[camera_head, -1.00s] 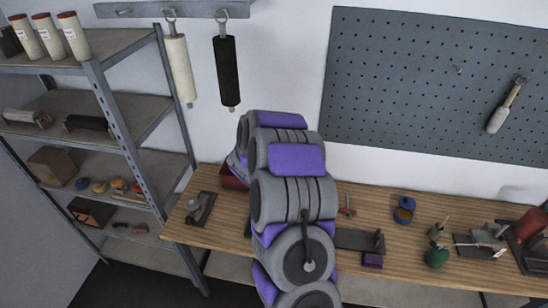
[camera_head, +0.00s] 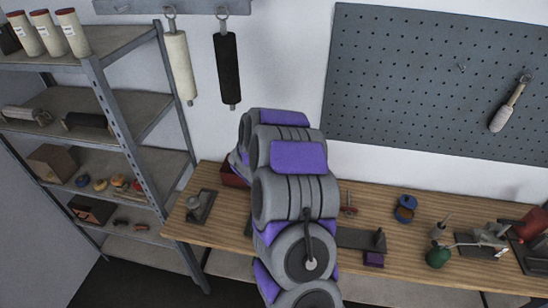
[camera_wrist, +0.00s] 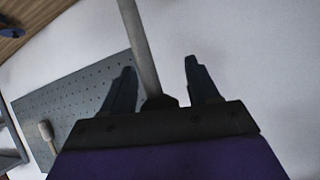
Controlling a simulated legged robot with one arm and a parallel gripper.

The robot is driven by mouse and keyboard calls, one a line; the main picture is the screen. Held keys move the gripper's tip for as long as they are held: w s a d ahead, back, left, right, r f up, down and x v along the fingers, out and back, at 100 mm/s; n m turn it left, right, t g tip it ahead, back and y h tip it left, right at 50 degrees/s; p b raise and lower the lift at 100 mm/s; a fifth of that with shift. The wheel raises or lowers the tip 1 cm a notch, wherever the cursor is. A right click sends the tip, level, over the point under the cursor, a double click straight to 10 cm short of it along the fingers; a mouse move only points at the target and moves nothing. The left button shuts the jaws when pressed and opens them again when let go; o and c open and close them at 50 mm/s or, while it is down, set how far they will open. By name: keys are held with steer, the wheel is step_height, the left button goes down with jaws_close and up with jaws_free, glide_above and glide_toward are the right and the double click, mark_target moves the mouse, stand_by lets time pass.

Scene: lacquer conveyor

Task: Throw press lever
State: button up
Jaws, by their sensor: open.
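My gripper (camera_wrist: 160,82) is open in the wrist view, with its two dark fingers spread apart. A plain grey rod (camera_wrist: 142,50) runs from the top edge down between the fingers to a dark collar near the palm. It may be the press lever, but I cannot tell for certain. I cannot tell whether the rod touches either finger. In the head view my arm hides the gripper, and no press or lever can be made out clearly.
A wooden workbench (camera_head: 225,228) holds a dark metal fixture (camera_head: 355,238), a blue-and-brown round item (camera_head: 405,208), a green bottle (camera_head: 438,257) and a red tool (camera_head: 521,225). A shelf rack (camera_head: 110,95) stands at left. A pegboard (camera_head: 430,85) with a hanging brush (camera_head: 507,107) covers the wall.

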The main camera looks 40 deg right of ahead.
steer(key=v, duration=1.7)
steer(key=shift+w+a+r, duration=0.1)
